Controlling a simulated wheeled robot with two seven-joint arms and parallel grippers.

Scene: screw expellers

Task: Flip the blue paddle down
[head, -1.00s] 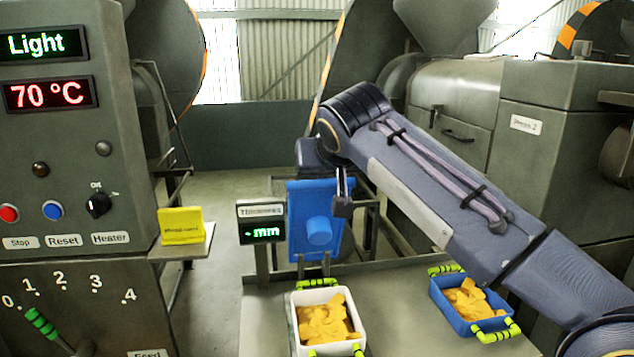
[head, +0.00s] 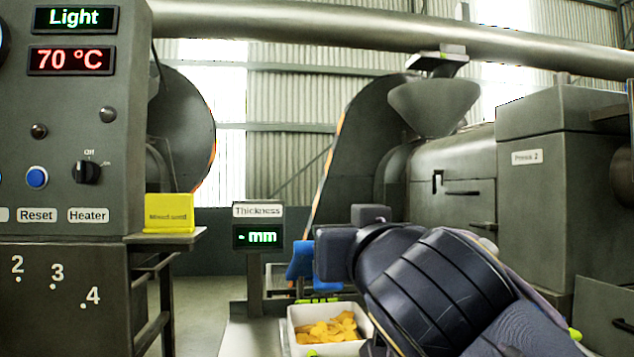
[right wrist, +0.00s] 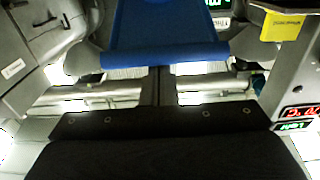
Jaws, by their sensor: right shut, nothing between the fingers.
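The blue paddle (head: 300,260) is just right of the thickness display in the head view, mostly hidden behind my right gripper. In the right wrist view its broad blue face and lower edge (right wrist: 165,50) fill the top middle. My right gripper is shut and empty. Its fingers (right wrist: 157,75) point at the paddle's edge in the right wrist view; I cannot tell whether they touch it. In the head view its dark body covers the fingertips. My left gripper is not in view.
The thickness display (head: 257,236) stands left of the paddle. A white tray (head: 292,335) of yellow flakes is below it. A control cabinet (head: 75,140) with a yellow card (head: 169,213) is at left. The press (head: 540,160) stands at right.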

